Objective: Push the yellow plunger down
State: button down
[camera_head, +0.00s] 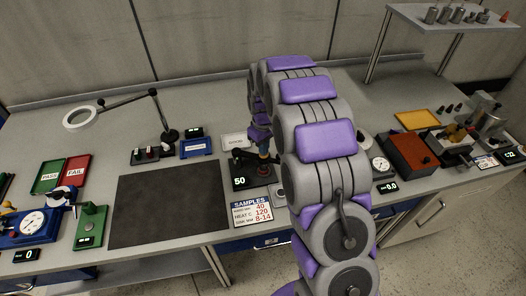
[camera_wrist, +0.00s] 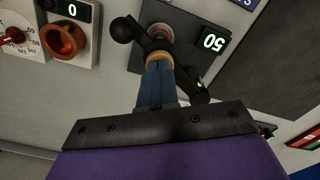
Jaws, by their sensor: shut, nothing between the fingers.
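A yellow-orange round part (camera_wrist: 158,56), seemingly the plunger, lies right at the tips of my gripper (camera_wrist: 157,66). The gripper's blue fingers are shut and hold nothing. I cannot tell whether they touch the yellow part. A black ball-ended lever (camera_wrist: 122,30) and a red-centred round part (camera_wrist: 160,32) show just beyond it.
A samples card (camera_head: 252,211) stands in front of the device. A dark mat (camera_head: 167,204) lies to the left. In the wrist view, an orange ring knob (camera_wrist: 64,39) and a dial (camera_wrist: 14,40) sit to the left. A red box (camera_head: 408,153) stands right of my arm.

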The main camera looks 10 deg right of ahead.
jog(key=shift+r+p, duration=1.2)
jog(key=shift+r, duration=2.2)
jog(key=shift+s, duration=0.1)
jog(key=s+r+m, duration=0.1)
jog(key=s+r, duration=0.3)
jog(key=s, duration=0.6)
jog(key=s+r+m+g, duration=0.15)
jog(key=s+r, duration=0.25)
jog(key=s, duration=0.6)
jog(key=s+r+m, duration=0.2)
jog(key=s+r, duration=0.2)
jog(key=s, duration=0.6)
jog(key=s+m, duration=0.1)
jog(key=s, duration=1.1)
jog(key=shift+f, duration=0.4)
